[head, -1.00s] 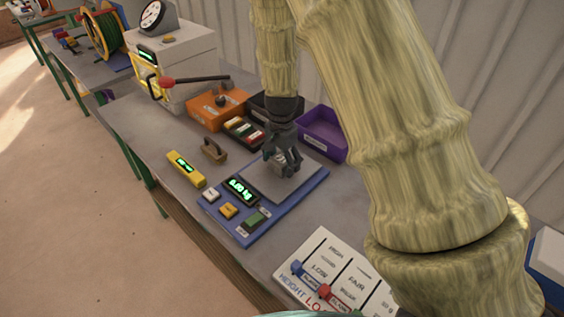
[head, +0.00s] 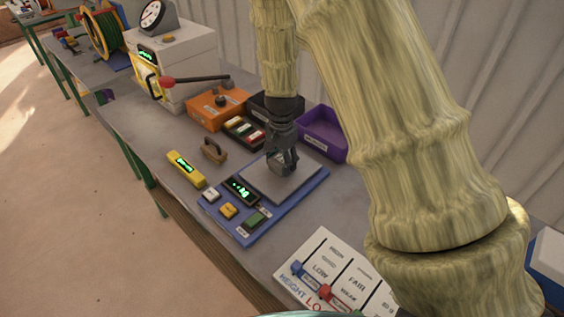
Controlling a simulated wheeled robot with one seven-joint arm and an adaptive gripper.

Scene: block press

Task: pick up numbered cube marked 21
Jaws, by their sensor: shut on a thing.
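My gripper (head: 282,164) points down over the grey plate of a blue scale (head: 262,187). It is shut on a small grey cube (head: 281,168), mostly covered by the fingers. No number can be read on the cube. I cannot tell whether the cube touches the plate. The scale has a dark display (head: 241,190) with green digits too small to read.
A purple bin (head: 322,141) stands close behind my gripper, with an orange bin (head: 208,112) to its left. A yellow level-like tool (head: 186,169) and a wooden-handled block (head: 213,152) lie left of the scale. A lettered board (head: 335,270) lies in front.

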